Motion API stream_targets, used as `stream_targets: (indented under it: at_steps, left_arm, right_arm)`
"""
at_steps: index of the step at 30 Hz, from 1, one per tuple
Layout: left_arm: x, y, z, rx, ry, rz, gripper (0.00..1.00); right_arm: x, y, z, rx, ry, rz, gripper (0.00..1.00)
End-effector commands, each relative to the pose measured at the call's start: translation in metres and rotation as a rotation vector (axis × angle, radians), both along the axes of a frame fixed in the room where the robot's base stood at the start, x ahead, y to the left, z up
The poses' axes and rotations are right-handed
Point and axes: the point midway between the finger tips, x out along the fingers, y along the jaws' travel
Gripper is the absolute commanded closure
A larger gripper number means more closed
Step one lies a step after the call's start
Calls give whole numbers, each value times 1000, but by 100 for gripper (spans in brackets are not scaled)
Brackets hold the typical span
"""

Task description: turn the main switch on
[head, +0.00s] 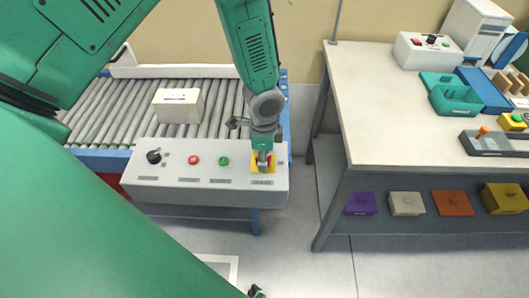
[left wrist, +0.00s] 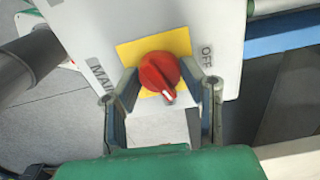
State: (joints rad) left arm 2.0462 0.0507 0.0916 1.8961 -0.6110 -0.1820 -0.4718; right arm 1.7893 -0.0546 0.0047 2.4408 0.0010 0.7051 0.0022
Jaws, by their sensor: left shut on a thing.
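The main switch is a red rotary knob (left wrist: 158,74) on a yellow plate (left wrist: 177,42) in the left wrist view. The words MAIN and OFF are printed beside the plate. A pale mark on the knob points down in that view, towards my gripper's palm. In the head view the yellow plate (head: 257,169) is at the right end of the grey control panel (head: 215,190). My left gripper (head: 263,163) reaches down over it and covers most of the knob. In the left wrist view my left gripper (left wrist: 163,91) has its fingers on both sides of the knob, shut on it.
The panel also carries a black knob (head: 153,156), a red button (head: 194,160) and a green button (head: 224,160). Behind it, a white box (head: 178,105) sits on the roller conveyor (head: 105,110). A workbench (head: 385,115) with trays stands to the right, beyond a floor gap.

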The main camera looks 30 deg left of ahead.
Motion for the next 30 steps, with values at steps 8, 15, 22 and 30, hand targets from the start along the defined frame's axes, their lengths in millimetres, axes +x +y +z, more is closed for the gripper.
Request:
stream_targets:
  at_steps: [8,15,22,30]
  left_arm:
    - [-1,1,1,1,2,-204,93]
    - [0,2,0,1,2,-310,93]
    - [0,2,0,2,2,-352,93]
    - [1,2,-1,2,0,-358,93]
  right_arm:
    - [0,0,12,0,0,0,60]
    - [0,0,16,0,0,0,60]
    - [0,0,18,0,0,0,60]
    - [0,0,18,0,0,0,60]
